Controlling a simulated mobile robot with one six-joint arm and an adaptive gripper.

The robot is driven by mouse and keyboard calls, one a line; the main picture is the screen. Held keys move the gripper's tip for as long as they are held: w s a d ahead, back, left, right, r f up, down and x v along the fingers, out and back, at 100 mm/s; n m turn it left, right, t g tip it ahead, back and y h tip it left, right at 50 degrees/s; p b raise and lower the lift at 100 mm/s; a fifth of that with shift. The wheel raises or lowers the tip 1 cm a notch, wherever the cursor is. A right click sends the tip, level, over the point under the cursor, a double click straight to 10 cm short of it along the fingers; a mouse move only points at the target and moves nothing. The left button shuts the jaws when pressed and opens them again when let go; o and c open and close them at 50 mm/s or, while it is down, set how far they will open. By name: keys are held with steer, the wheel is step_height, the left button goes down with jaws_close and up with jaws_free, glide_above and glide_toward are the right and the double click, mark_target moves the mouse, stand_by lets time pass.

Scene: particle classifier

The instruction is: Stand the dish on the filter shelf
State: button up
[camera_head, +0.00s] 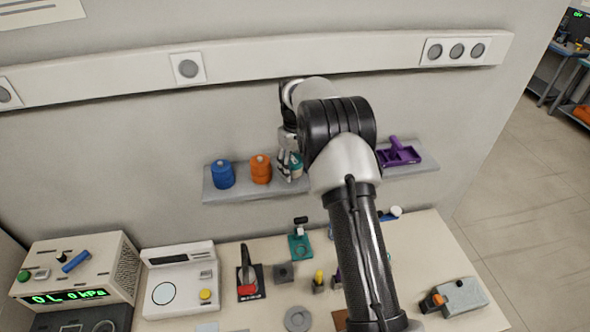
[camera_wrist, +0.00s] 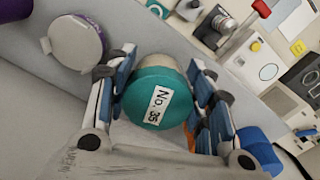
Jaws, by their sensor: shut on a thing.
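My gripper (camera_head: 290,165) is at the wall shelf (camera_head: 212,194), its fingers closed on a teal, round-topped dish (camera_wrist: 158,98). A white label reading "No. 35" is on its teal top. In the wrist view the dish lies between the two blue-and-white fingers of my gripper (camera_wrist: 160,105), with a pale body below the top. In the head view only a small teal part of the dish (camera_head: 297,166) shows beside the fingers. I cannot tell whether its base touches the shelf. My arm hides the middle of the shelf.
On the shelf, an orange container (camera_head: 260,169) stands just left of my gripper and a blue one (camera_head: 222,174) further left. A purple holder (camera_head: 398,153) is at the right. The bench (camera_head: 226,257) below carries instruments, including a kPa display box (camera_head: 110,262).

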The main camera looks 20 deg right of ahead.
steer(key=shift+w+f, duration=0.1)
steer(key=shift+f, duration=0.7)
steer(key=shift+f, duration=0.2)
steer(key=o, duration=1.1)
steer(key=shift+o, duration=0.2)
steer(key=shift+r, duration=0.2)
